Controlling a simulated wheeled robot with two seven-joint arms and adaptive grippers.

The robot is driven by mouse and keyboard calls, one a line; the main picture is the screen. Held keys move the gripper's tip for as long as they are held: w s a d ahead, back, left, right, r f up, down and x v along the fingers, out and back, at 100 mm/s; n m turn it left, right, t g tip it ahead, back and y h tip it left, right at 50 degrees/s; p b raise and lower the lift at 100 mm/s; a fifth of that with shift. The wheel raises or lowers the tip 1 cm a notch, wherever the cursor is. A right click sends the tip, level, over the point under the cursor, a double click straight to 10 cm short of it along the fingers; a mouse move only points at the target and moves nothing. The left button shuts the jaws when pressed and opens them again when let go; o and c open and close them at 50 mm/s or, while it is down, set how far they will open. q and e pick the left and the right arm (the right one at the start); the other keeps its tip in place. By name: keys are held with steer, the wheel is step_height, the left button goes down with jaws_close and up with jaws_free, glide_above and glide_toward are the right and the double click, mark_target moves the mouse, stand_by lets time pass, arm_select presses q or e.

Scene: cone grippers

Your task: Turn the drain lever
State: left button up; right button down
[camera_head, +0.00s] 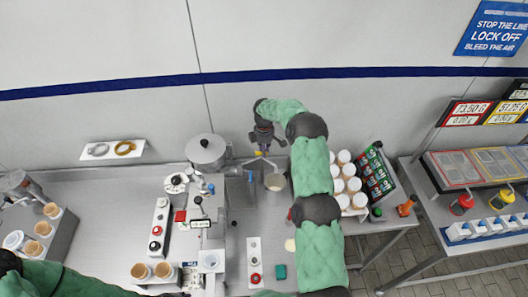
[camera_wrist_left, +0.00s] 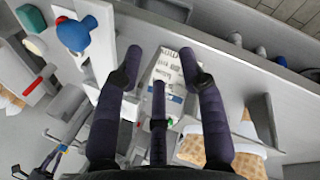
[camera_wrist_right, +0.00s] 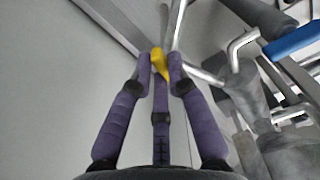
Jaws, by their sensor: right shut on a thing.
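The drain lever has a yellow handle (camera_head: 259,154) on the metal pipework at the back of the bench. In the right wrist view the yellow handle (camera_wrist_right: 159,60) sits between my fingertips. My right gripper (camera_head: 263,146) reaches it from behind and is shut on it; the fingers hide part of the handle. My left gripper (camera_wrist_left: 161,68) is open and empty in the left wrist view, low over the bench front.
A round steel vessel (camera_head: 207,150) stands left of the lever. A control box (camera_head: 159,230) and brown-topped cups (camera_head: 152,270) are front left.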

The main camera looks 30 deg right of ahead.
steer(key=m+b, duration=0.3)
steer(key=shift+s+f, duration=0.15)
steer(key=m+b, duration=0.1)
steer(key=m, duration=0.1)
steer(key=m+b, duration=0.1)
steer(key=m, duration=0.1)
steer(key=shift+s+a, duration=0.15)
steer(key=shift+a, duration=0.05)
steer(key=m+b, duration=0.2)
steer(key=m, duration=0.1)
steer(key=shift+s+a+m, duration=0.1)
steer(key=shift+a+m, duration=0.05)
steer(key=shift+m, duration=0.15)
steer(key=shift+a+r+m+b, duration=0.15)
steer(key=shift+m+b, duration=0.25)
steer(key=shift+m, duration=0.75)
steer(key=shift+a+r+m+b, duration=0.1)
steer(key=shift+m+b, duration=0.3)
steer(key=shift+m, duration=0.75)
steer(key=c, duration=1.2)
jaws_free()
